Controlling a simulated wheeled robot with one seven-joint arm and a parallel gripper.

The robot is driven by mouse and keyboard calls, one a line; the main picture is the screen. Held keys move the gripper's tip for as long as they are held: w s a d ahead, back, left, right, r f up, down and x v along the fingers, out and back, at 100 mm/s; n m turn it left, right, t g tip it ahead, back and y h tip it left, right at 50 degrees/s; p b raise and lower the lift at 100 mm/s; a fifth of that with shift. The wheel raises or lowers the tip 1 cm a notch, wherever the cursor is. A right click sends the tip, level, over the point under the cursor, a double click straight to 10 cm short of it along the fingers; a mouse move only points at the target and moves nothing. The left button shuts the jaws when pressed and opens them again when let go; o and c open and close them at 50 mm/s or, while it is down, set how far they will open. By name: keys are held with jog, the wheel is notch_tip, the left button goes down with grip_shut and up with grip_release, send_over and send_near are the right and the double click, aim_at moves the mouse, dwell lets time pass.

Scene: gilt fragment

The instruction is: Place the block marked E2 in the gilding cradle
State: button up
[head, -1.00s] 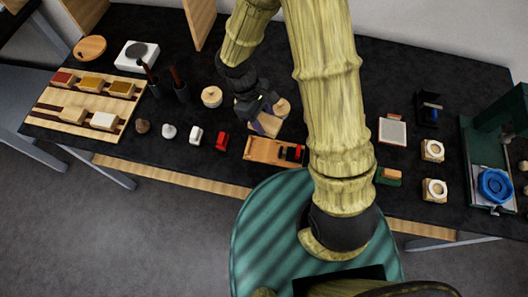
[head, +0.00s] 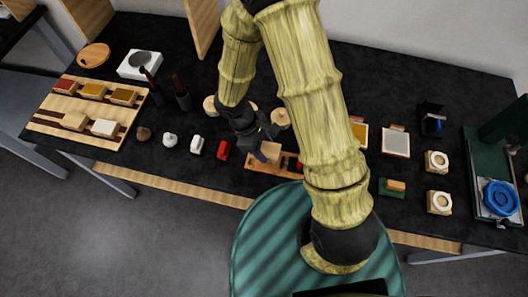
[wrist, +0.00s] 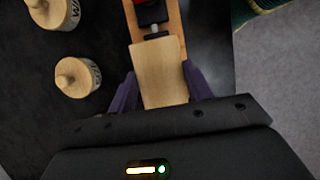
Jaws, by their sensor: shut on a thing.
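My gripper (head: 266,153) is shut on a plain pale wooden block (wrist: 160,72). In the wrist view its purple fingers (wrist: 158,92) grip the block's two sides. No E2 mark is readable on the face that shows. The block is over the wooden gilding cradle (head: 256,162), lined up with its length. The cradle's far end, with a red and black clamp part (wrist: 152,14), shows just beyond the block in the wrist view. I cannot tell whether the block rests on the cradle or hovers slightly above it. My arm hides part of the cradle in the head view.
Round wooden-lidded jars (wrist: 75,77) stand beside the cradle. A red object (head: 223,149) and a white one (head: 197,145) sit left of it. A wooden rack (head: 78,142) holds several blocks at far left. A green stand with a blue ring (head: 500,198) is at far right.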

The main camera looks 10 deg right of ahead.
aim_at(264, 153)
jog(key=shift+f, duration=2.15)
jog(key=shift+f, duration=0.1)
jog(key=o, duration=1.1)
jog(key=v, duration=1.2)
jog(key=shift+d, duration=0.15)
